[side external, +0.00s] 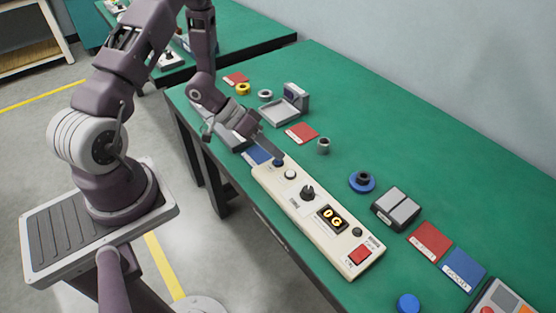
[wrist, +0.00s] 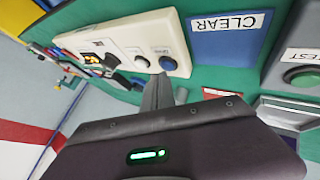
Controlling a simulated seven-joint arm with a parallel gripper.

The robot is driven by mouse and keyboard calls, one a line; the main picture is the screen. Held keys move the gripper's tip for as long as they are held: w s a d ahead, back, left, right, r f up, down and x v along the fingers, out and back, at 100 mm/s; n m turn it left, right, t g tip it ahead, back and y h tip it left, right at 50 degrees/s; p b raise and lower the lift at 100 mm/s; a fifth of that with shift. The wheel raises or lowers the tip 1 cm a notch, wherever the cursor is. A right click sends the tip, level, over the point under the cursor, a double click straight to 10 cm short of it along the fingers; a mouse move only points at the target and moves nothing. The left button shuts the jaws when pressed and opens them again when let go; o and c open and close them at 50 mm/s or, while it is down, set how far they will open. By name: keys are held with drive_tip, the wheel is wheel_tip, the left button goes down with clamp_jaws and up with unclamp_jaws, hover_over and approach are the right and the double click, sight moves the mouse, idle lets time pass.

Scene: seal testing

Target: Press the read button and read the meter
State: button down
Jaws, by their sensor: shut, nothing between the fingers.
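A long cream meter panel (side external: 295,206) lies along the table's near edge. The button labels are unreadable.
A blue CLEAR card (wrist: 222,35) lies beyond the panel's far end.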

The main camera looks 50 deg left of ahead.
drive_tip(key=shift+f, duration=0.4)
drive_tip(key=shift+r, duration=0.15)
idle(0.4)
drive_tip(key=shift+r, duration=0.65)
drive_tip(key=shift+r, duration=2.5)
